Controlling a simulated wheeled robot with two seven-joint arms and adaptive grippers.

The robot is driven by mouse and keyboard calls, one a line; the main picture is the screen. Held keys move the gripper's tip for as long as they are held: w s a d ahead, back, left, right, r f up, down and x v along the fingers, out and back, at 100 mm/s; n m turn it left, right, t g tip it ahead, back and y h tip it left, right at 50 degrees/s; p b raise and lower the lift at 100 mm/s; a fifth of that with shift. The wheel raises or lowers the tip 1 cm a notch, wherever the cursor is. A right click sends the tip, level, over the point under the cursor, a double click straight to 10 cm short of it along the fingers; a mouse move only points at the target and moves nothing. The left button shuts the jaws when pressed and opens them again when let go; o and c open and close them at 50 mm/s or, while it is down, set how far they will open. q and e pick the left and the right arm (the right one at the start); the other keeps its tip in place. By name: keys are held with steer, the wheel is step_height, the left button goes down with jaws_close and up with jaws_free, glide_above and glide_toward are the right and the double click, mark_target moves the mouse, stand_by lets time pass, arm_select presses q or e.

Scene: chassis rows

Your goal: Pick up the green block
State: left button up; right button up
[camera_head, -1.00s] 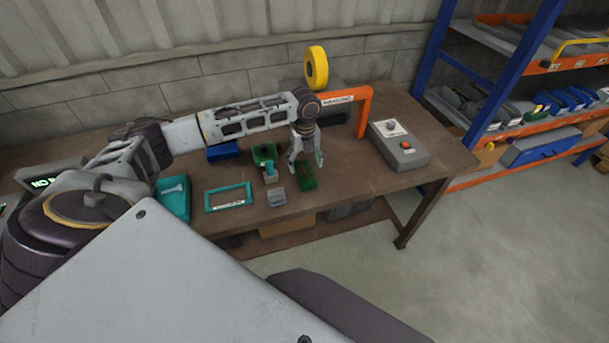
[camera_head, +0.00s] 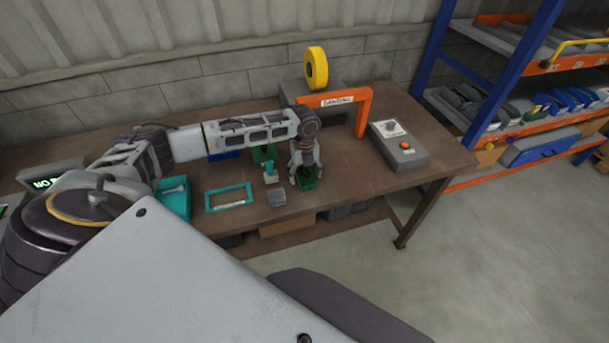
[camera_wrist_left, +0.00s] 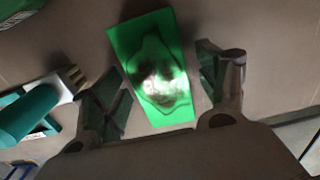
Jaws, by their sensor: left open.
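The green block (camera_head: 307,182) lies on the brown workbench near its front edge. In the left wrist view the green block (camera_wrist_left: 152,68) is a bright green rectangle with a wavy-edged, glaring patch in its middle. My left gripper (camera_head: 305,178) is open and points down over it. In the wrist view the fingers of my left gripper (camera_wrist_left: 165,88) stand on either side of the block, with gaps visible between. The fingers partly hide the block in the head view. My right gripper is not in view.
A teal frame (camera_head: 229,197) is farther left. An orange arch (camera_head: 362,112) and grey control box (camera_head: 399,147) stand to the right.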

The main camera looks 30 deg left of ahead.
mark_target(305, 172)
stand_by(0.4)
arm_select(q)
steer(key=c, duration=1.5)
steer(key=shift+r, duration=0.1)
steer(key=shift+w+r+b, duration=0.1)
steer(key=shift+r+b, duration=0.2)
steer(key=shift+r, duration=4.65)
steer(key=shift+p, duration=0.8)
